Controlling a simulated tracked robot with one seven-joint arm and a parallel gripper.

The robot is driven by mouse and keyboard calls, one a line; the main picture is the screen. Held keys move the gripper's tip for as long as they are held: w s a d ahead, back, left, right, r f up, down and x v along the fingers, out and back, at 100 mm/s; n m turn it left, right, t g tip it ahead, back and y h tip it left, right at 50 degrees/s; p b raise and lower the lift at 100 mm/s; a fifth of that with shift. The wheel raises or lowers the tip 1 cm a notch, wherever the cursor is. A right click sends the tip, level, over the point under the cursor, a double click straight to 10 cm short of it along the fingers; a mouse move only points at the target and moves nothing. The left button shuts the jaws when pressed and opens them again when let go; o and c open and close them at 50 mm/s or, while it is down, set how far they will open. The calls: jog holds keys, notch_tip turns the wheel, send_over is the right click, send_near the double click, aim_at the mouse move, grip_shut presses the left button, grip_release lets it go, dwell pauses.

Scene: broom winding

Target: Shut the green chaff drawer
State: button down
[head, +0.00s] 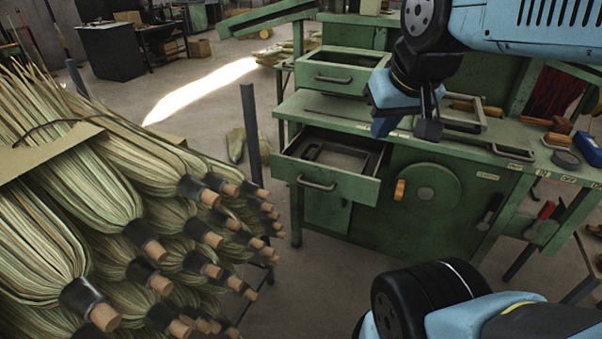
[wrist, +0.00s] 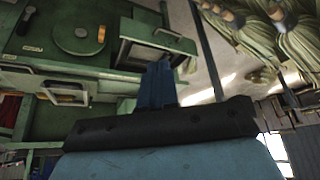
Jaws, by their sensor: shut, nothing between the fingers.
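A green drawer (head: 328,183) with a metal handle is pulled out of the front of the green workbench (head: 385,138). Its open top shows a dark frame-like shape inside. In the wrist view the open drawer (wrist: 158,44) is just beyond my fingertips, near the top middle. My gripper (head: 428,128) is in the air above the bench, up and to the right of the drawer in the head view. Its dark fingers (wrist: 157,82) are together and empty. I cannot tell from these frames whether they touch anything, but they look apart from the drawer.
A second green drawer-like box (head: 345,76) with a handle sits on the bench top. A round green disc with an orange knob (head: 400,190) is on the bench front. A stack of brooms (head: 130,230) fills the left. A dark post (head: 250,135) stands between.

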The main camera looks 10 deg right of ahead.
jog(key=shift+w, duration=0.1)
jog(key=w+a+f+n+g+h, duration=0.1)
jog(key=w+f+n, duration=0.3)
jog(key=w+n, duration=0.3)
jog(key=w+a+f+n+g+h, duration=0.1)
jog(key=w+f+n, duration=0.4)
jog(key=w+n, duration=0.25)
jog(key=w+a+f+n, duration=0.4)
jog(key=w+f+n, duration=0.1)
jog(key=f+n, duration=0.25)
jog(key=w+a+f+n, duration=0.4)
jog(key=f+n, duration=0.2)
jog(key=f, duration=0.2)
jog(key=w+d+f, duration=0.4)
jog(key=w+f, duration=0.2)
jog(key=f, duration=0.4)
jog(key=shift+d+f+n+g, duration=0.2)
jog(key=shift+f+n+g, duration=0.1)
jog(key=shift+f+g, duration=0.1)
jog(key=shift+w, duration=0.1)
